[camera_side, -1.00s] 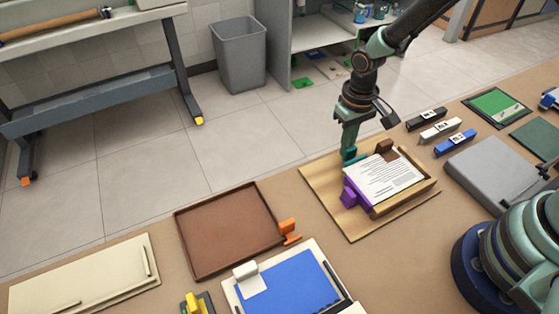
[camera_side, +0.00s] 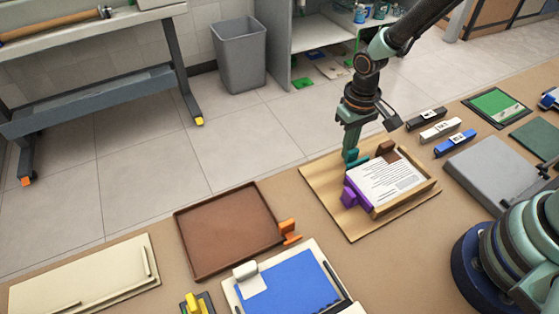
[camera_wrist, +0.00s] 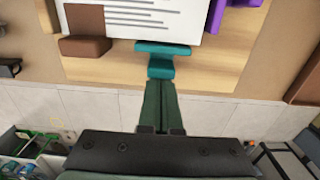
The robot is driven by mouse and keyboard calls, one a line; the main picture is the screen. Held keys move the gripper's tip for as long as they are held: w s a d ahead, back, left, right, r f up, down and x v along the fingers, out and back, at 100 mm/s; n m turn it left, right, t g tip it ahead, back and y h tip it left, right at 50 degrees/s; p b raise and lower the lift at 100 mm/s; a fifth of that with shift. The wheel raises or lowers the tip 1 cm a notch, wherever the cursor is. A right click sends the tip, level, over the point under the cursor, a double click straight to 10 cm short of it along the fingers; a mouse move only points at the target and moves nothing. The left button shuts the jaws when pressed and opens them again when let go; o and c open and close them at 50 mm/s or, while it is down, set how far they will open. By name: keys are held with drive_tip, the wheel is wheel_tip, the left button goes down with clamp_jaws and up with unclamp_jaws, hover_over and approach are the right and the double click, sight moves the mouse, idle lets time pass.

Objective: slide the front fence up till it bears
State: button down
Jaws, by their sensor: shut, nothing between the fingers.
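A stack of printed paper (camera_side: 385,180) lies on a wooden board (camera_side: 322,184). A small teal fence (camera_wrist: 162,48) with a stub stands at the paper's edge nearest my gripper; it also shows in the side view (camera_side: 358,160). In the wrist view its bar meets the paper's edge, and I cannot make out a gap. A purple fence (camera_side: 350,197) is at another side of the stack, and a brown block (camera_side: 387,150) is at the back corner. My gripper (camera_wrist: 162,82) is shut and empty, its tips at the teal stub, behind it from the paper.
A raised wooden strip (camera_side: 407,197) borders the stack's right side. Several binder-like blocks (camera_side: 440,131) lie at the right. A brown tray (camera_side: 225,226) and a blue pad (camera_side: 290,281) are at the left and front. Bare table lies between the board and the tray.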

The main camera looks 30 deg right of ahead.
drive_tip(key=shift+w, duration=0.15)
drive_tip(key=shift+r, duration=0.1)
drive_tip(key=shift+w+r, duration=0.1)
drive_tip(key=shift+r, duration=2.8)
drive_tip(key=shift+r, duration=0.15)
drive_tip(key=s+d+r+t, duration=0.2)
drive_tip(key=s+d+r, duration=0.2)
drive_tip(key=r, duration=0.4)
drive_tip(key=s+d+r+t, duration=0.3)
drive_tip(key=s+d+r, duration=0.1)
drive_tip(key=r, duration=0.5)
drive_tip(key=shift+d+r+t, duration=0.25)
drive_tip(key=shift+d+t, duration=0.05)
drive_tip(key=shift+d, duration=0.2)
